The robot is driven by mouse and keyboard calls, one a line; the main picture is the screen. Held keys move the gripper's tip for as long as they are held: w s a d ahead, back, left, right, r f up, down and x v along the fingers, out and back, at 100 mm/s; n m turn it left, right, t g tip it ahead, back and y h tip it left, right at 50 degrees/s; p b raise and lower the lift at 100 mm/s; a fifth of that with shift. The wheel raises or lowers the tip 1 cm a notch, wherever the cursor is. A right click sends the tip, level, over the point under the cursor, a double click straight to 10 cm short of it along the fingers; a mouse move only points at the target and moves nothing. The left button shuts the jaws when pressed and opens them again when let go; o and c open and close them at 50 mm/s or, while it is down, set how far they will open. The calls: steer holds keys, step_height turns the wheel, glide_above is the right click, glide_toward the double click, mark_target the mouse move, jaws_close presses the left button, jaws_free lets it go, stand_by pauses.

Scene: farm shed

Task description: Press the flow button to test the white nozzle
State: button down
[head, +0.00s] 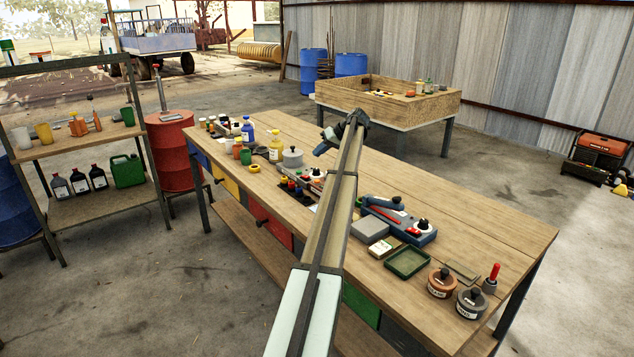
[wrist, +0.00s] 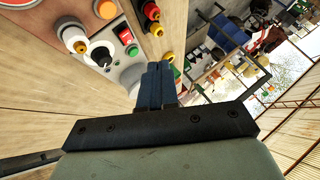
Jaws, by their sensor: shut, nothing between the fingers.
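In the wrist view my gripper (wrist: 158,70) is shut and empty, its blue fingers together, with the panel ahead and to the left. In the head view my gripper (head: 322,147) is above the far side of the workbench.
A blue device (head: 400,220), a green tray (head: 407,262) and labelled jars (head: 443,283) stand at right. My arm hides part of the bench's middle. A wooden crate (head: 385,100) stands behind.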

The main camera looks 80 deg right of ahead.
steer(key=shift+f, duration=0.15)
steer(key=shift+f, duration=4.25)
steer(key=shift+f, duration=0.15)
steer(key=shift+f, duration=0.3)
steer(key=shift+f, duration=0.45)
steer(key=shift+r, duration=0.9)
steer(key=shift+r, duration=0.15)
steer(key=shift+r, duration=2.35)
